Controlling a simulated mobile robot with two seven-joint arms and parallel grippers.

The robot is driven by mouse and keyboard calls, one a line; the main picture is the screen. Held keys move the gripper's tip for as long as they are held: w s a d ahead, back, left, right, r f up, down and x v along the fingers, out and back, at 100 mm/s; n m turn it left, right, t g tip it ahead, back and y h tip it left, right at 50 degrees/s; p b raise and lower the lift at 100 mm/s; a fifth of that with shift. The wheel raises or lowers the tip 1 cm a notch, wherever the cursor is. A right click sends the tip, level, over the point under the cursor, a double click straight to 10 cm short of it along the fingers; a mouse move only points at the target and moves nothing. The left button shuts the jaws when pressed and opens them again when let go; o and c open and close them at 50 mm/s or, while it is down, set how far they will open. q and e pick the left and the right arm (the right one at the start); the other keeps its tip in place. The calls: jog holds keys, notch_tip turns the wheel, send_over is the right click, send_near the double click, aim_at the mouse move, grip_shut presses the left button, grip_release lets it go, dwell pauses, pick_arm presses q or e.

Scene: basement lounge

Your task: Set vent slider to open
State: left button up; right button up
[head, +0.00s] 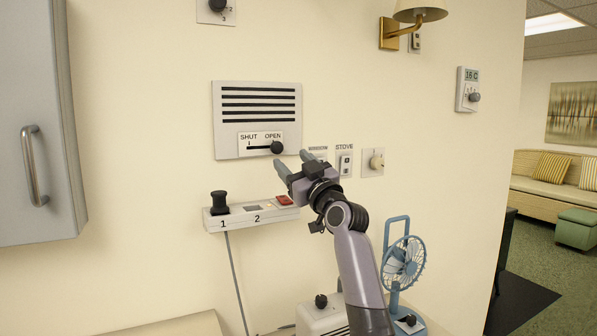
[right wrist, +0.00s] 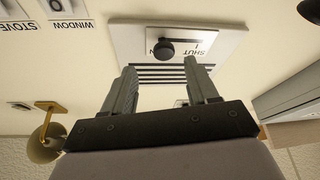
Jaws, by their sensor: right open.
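The vent (head: 257,98) is a grey wall plate with dark slats. Its slider strip (head: 252,148) reads SHUT at the left and OPEN at the right. The round black slider knob (head: 277,147) sits at the right end of its slot, under OPEN. My right gripper (head: 293,163) is open and empty, just below and right of the knob. The right wrist view shows the vent upside down, with the knob (right wrist: 163,48) beyond and between the two spread fingertips (right wrist: 160,66); no finger visibly touches it. My left gripper is out of view.
Below is a wall power strip (head: 240,218) with a black plug and red switch. A blue fan (head: 404,263) stands lower right. A grey cabinet (head: 30,130) is at left.

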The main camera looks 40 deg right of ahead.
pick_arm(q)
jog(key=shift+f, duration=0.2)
pick_arm(e)
jog(key=shift+v, duration=0.9)
